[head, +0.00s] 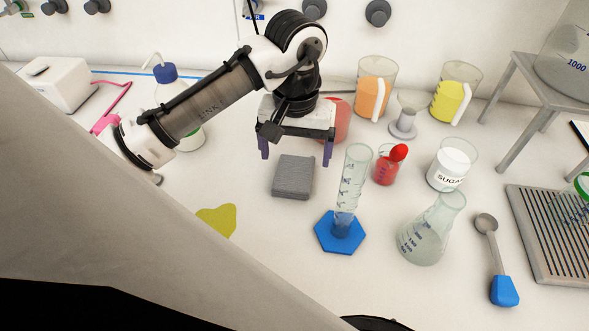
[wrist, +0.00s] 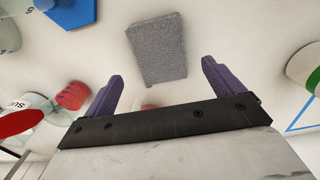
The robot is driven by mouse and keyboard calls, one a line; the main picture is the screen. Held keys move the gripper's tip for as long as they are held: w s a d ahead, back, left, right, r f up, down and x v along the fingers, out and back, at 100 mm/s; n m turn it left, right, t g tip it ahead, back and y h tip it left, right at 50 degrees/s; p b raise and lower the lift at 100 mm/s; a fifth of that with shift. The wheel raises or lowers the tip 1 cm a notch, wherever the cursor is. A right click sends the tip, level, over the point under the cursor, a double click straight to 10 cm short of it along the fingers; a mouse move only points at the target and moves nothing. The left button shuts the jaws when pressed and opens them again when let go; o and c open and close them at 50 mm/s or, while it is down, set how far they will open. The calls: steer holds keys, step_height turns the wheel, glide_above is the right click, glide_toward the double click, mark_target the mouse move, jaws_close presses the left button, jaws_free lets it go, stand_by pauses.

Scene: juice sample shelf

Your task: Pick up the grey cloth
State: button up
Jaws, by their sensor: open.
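The grey cloth (head: 293,177) is a folded, thick rectangular block lying flat on the white counter. It shows in the wrist view (wrist: 157,49) at the top middle, beyond the fingertips and roughly between their lines. My gripper (head: 296,155) is open and empty, with two purple fingers pointing down. In the head view it is just behind and above the cloth, apart from it. In the wrist view my gripper (wrist: 160,80) has its fingers spread wider than the cloth's width.
A graduated cylinder on a blue hexagonal base (head: 340,233) stands close right of the cloth. A red beaker (head: 386,166), a sugar jar (head: 452,165) and a flask (head: 425,238) stand further right. A yellow spill (head: 217,220) lies front left. A blue-capped bottle (head: 190,125) is back left.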

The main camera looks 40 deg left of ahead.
step_height(320, 180, down, 4)
steer(key=shift+f+p, duration=0.2)
steer(key=shift+p, duration=0.1)
steer(key=shift+c, duration=0.3)
steer(key=c, duration=1)
steer(key=shift+r, duration=0.15)
step_height(320, 180, up, 20)
steer(key=shift+f, duration=0.1)
